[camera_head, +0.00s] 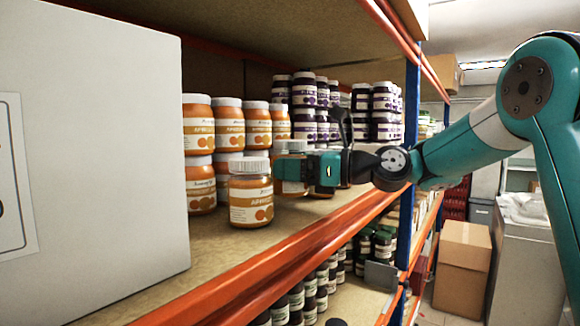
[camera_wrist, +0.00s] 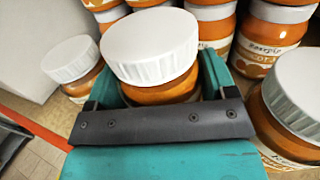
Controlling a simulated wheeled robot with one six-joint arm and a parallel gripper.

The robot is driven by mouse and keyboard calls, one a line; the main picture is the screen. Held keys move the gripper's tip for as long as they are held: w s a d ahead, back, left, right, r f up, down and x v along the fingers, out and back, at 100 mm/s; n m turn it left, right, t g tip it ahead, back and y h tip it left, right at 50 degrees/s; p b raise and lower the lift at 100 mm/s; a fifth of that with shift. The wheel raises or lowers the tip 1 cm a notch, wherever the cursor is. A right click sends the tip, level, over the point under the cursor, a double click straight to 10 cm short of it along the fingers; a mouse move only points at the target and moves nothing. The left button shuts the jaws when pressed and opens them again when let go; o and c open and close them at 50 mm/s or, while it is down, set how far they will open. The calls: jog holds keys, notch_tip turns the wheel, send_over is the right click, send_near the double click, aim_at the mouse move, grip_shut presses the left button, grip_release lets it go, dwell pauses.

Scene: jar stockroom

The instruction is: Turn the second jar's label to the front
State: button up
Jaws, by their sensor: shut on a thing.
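My gripper (camera_head: 293,170) reaches in over the shelf from the right and is shut around an orange jar with a white lid (camera_head: 291,146), in the front row. In the wrist view, this jar (camera_wrist: 150,48) is between the teal fingers (camera_wrist: 158,88), below its lid. The fingers hide most of its side, so I cannot see its label. A front jar (camera_head: 250,192) stands to its left in the head view, apricot label facing out. It also shows at the left in the wrist view (camera_wrist: 76,66). Another jar (camera_wrist: 290,100) stands close at the right.
Several more apricot jars (camera_head: 228,125) stand stacked behind. Dark jars with purple labels (camera_head: 305,95) are further along the shelf. A large white box (camera_head: 100,150) takes up the left. The orange shelf edge (camera_head: 270,262) runs below my gripper, with bare board before the jars.

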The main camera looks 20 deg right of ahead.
jog(key=shift+f+b, duration=1.25)
jog(key=shift+b, duration=0.1)
jog(key=shift+s+a+r+m+t+h+b, duration=0.15)
jog(key=shift+m+t+h+b, duration=0.8)
jog(key=shift+t, duration=0.15)
jog(key=shift+r+m+t+h+p, duration=0.3)
jog(key=shift+m+t+h+p, duration=0.05)
jog(key=shift+t+h, duration=0.1)
jog(key=shift+m+t+h+p, duration=0.25)
jog(key=shift+m+h+p, duration=0.05)
jog(key=shift+p, duration=0.15)
jog(key=shift+m+t+h+p, duration=0.5)
jog(key=shift+h, duration=0.2)
jog(key=shift+f, duration=0.1)
jog(key=shift+f, duration=0.35)
jog(key=o, duration=1.4)
jog(key=shift+f, duration=0.15)
